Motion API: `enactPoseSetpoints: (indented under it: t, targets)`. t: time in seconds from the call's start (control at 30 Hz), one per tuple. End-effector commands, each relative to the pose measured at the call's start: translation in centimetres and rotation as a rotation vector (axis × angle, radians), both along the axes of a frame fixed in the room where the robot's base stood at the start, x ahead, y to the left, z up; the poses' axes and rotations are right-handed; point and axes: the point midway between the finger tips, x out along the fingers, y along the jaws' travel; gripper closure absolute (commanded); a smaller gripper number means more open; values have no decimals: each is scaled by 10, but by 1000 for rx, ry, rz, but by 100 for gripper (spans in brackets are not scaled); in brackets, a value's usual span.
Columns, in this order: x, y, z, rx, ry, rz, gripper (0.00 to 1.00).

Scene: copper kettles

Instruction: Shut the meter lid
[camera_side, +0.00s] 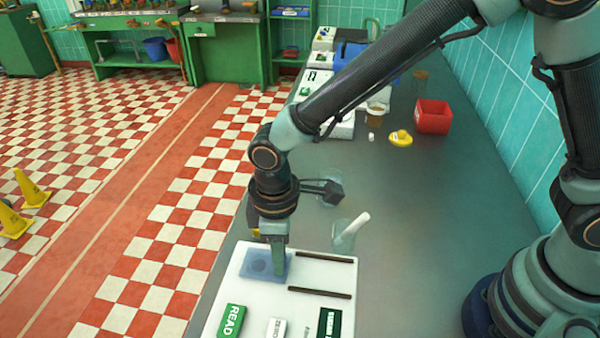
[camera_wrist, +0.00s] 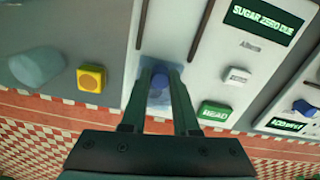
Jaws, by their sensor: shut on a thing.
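The white meter (camera_side: 258,300) lies on the grey bench at the bottom of the side view, with a green READ button, a white ZERO button and a dark display. A bluish, see-through lid (camera_side: 256,262) is at its far left part and looks flat on the meter from here. My gripper (camera_side: 279,273) points down at the lid's right part. In the wrist view my gripper (camera_wrist: 160,72) has its fingers closed in on a blue part of the lid (camera_wrist: 161,88). The fingers hide part of it, and the grip itself is hard to see. The display (camera_wrist: 264,22) reads SUGAR ZERO DUE.
Two dark strips (camera_side: 320,293) lie on the meter right of the lid. A glass with a white stick (camera_side: 352,232) stands just behind. A yellow button box (camera_wrist: 91,78) is left of the meter. A red bin (camera_side: 433,117) stands farther back; bench to the right is clear.

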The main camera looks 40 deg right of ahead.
Motion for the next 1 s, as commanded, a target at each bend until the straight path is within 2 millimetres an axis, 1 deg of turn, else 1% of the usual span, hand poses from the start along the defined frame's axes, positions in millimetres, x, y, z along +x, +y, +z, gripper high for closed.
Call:
enactPoseSetpoints:
  t: [0.03, 0.13, 0.43, 0.47, 0.5, 0.53, 0.87, 1.0]
  targets:
    - [4, 4, 1, 4, -5, 0, 100]
    - [7, 7, 1, 4, -6, 0, 100]
    - [9, 9, 2, 10, -11, 1, 100]
    - [9, 9, 2, 10, -11, 1, 64]
    - [9, 9, 2, 9, -10, 1, 48]
    - [9, 9, 1, 8, -9, 1, 40]
    - [7, 7, 2, 3, -4, 0, 40]
    - [8, 8, 14, 5, -6, 0, 40]
